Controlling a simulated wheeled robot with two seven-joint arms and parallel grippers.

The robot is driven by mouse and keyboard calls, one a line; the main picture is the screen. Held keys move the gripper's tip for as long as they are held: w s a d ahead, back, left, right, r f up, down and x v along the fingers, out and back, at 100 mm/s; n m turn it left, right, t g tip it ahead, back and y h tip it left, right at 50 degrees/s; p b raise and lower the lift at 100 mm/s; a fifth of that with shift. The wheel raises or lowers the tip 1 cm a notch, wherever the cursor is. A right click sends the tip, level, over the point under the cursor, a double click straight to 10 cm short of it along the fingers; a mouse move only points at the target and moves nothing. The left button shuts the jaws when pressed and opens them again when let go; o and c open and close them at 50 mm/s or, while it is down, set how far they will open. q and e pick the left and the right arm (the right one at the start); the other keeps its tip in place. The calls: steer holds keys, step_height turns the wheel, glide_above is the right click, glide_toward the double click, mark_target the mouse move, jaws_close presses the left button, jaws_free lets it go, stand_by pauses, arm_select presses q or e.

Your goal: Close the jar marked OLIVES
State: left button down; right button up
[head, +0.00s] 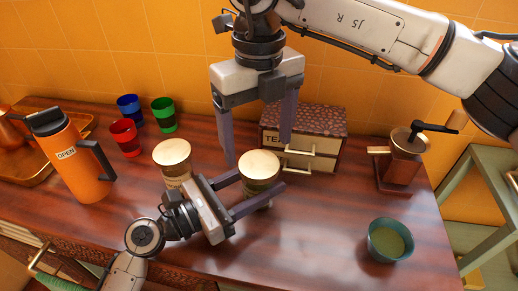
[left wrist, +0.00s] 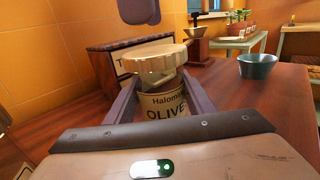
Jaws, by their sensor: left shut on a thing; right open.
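The OLIVES jar (head: 262,188) stands on the wooden table with a pale gold lid (head: 259,165) on its top. In the left wrist view its label reads "OLIVE" (left wrist: 165,108), and the lid (left wrist: 155,60) sits over the neck, looking slightly tilted. I cannot tell whether it is fully seated. My left gripper (head: 261,190) is shut on the jar's body from the lower left, with a finger on each side. My right gripper (head: 257,151) is open and points down above and behind the lid, its fingers spread wider than the lid.
A second lidded jar (head: 173,160) stands left of my left gripper. Behind are a drawer box (head: 310,124) and, right, a coffee grinder (head: 400,165). A teal bowl (head: 388,242) is front right. Cups (head: 125,137) and an orange flask (head: 78,160) are left. The front table middle is clear.

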mark_target(259, 164)
steer(key=shift+r, duration=0.15)
steer(key=n, duration=0.1)
steer(key=r+n, duration=0.1)
steer(key=n, duration=0.2)
steer(key=shift+r+n, duration=0.4)
steer(key=n, duration=0.1)
steer(key=r+n, duration=0.1)
steer(key=n, duration=0.2)
steer(key=shift+r+n, duration=0.35)
steer(key=shift+n, duration=0.05)
steer(key=shift+f, duration=0.1)
steer(key=shift+f, duration=3.95)
steer(key=c, duration=1.2)
steer(key=shift+o, duration=0.2)
